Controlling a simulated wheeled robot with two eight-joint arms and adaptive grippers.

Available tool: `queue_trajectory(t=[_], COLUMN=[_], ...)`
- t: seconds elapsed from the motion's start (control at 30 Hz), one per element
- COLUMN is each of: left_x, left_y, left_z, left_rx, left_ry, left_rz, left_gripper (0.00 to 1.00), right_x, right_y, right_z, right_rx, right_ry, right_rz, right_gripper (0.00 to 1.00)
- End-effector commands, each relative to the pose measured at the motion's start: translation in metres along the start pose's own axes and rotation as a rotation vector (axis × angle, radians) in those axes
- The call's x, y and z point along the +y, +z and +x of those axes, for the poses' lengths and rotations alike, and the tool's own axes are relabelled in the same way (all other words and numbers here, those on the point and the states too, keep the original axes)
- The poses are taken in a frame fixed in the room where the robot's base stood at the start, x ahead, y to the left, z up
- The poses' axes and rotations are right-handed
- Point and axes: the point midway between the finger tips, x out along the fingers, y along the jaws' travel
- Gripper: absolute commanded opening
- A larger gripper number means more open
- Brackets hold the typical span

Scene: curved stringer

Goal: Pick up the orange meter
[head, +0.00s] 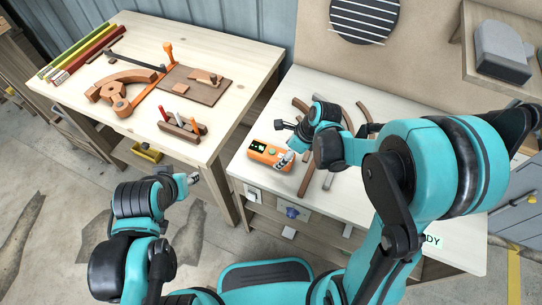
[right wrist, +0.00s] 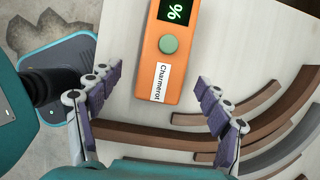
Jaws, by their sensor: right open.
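The orange meter (head: 262,151) lies on the right-hand workbench near its front left corner. In the right wrist view the meter (right wrist: 152,62) shows a dark display with a green "%", a green round button and a white label reading "Charmerot"; its upper end is cut off. My right gripper (head: 286,158) is at the meter's right end in the head view. In the right wrist view its open fingers (right wrist: 159,74) stand apart on either side of the meter's lower part, with gaps to both sides. My left gripper (head: 192,179) is low beside the left workbench, too small to read.
Curved brown strips (right wrist: 265,120) lie right of and below the meter. The left workbench (head: 240,75) holds clamps, wooden parts and coloured bars. A grey machine (head: 503,52) stands on a shelf at the back right. My right arm hides much of the right bench.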

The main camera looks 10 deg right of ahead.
Motion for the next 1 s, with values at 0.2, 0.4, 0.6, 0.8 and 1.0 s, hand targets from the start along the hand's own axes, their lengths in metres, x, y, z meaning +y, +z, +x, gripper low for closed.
queue_trajectory(t=[0.2, 0.4, 0.6, 0.8, 1.0], left_x=[0.000, 0.000, 0.000, 0.000, 0.000], left_y=[0.013, 0.015, 0.014, 0.014, 0.014], left_z=[0.018, 0.021, 0.020, 0.020, 0.020], left_rx=[0.000, 0.000, 0.000, 0.000, 0.000], left_ry=[0.000, 0.000, 0.000, 0.000, 0.000], left_rz=[0.000, 0.000, 0.000, 0.000, 0.000], left_gripper=[0.40, 0.40, 0.40, 0.40, 0.40], right_x=[-0.004, -0.003, -0.003, -0.004, -0.003], right_y=[-0.002, -0.001, -0.001, -0.001, 0.000], right_z=[0.035, 0.048, 0.046, 0.046, 0.046], right_rx=[0.000, 0.000, 0.000, 0.000, 0.000], right_ry=[0.000, 0.000, -0.001, -0.001, -0.001], right_rz=[-0.001, -0.002, -0.002, -0.002, -0.002], right_gripper=[0.78, 0.78, 0.62, 0.24, 0.24])
